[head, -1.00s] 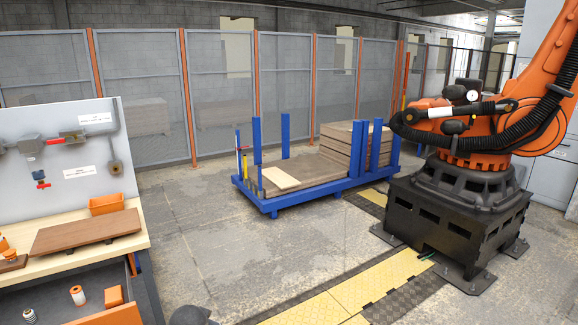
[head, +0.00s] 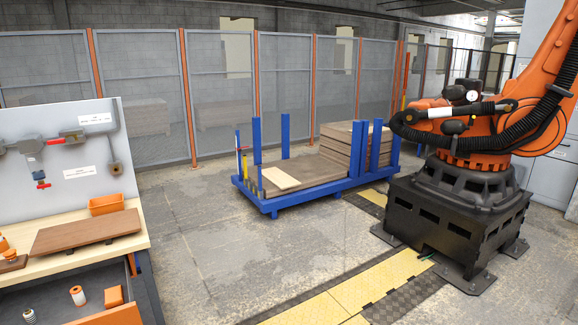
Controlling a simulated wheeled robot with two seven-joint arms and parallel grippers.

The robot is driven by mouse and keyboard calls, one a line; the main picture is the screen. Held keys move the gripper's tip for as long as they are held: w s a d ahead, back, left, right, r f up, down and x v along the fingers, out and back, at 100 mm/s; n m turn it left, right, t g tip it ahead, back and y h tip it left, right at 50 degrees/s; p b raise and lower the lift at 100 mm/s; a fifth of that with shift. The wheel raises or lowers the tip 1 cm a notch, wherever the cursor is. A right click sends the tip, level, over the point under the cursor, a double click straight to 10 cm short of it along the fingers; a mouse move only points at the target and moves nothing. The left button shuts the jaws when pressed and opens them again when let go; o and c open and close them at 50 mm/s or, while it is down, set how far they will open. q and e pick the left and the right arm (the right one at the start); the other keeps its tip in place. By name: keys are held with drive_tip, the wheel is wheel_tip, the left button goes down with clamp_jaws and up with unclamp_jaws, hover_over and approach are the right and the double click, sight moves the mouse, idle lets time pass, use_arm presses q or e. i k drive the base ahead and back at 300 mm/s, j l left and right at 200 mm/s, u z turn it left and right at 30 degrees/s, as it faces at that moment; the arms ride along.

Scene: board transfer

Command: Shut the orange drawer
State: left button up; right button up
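The orange drawer (head: 112,316) shows at the lower left, under the workbench top. It is open: its grey inside is visible and its orange front edge sits at the bottom of the picture, partly cut off. Inside lie an orange block (head: 113,296), an orange and white roll (head: 77,295) and a small white and brown part (head: 30,313). Neither of my grippers is in view.
The workbench (head: 135,238) carries a brown board (head: 85,232) and an orange bin (head: 106,204) before a grey panel. A blue cart (head: 268,206) with boards stands mid-floor. A large orange robot arm (head: 480,140) stands right. Floor between is clear.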

sight(51, 299)
drive_tip(key=u, duration=0.4)
drive_tip(key=k+u, duration=0.1)
drive_tip(key=u, duration=0.3)
drive_tip(key=j+u, duration=0.1)
drive_tip(key=u, duration=0.25)
drive_tip(key=j+u, duration=0.1)
drive_tip(key=u, duration=0.3)
drive_tip(key=k, duration=0.05)
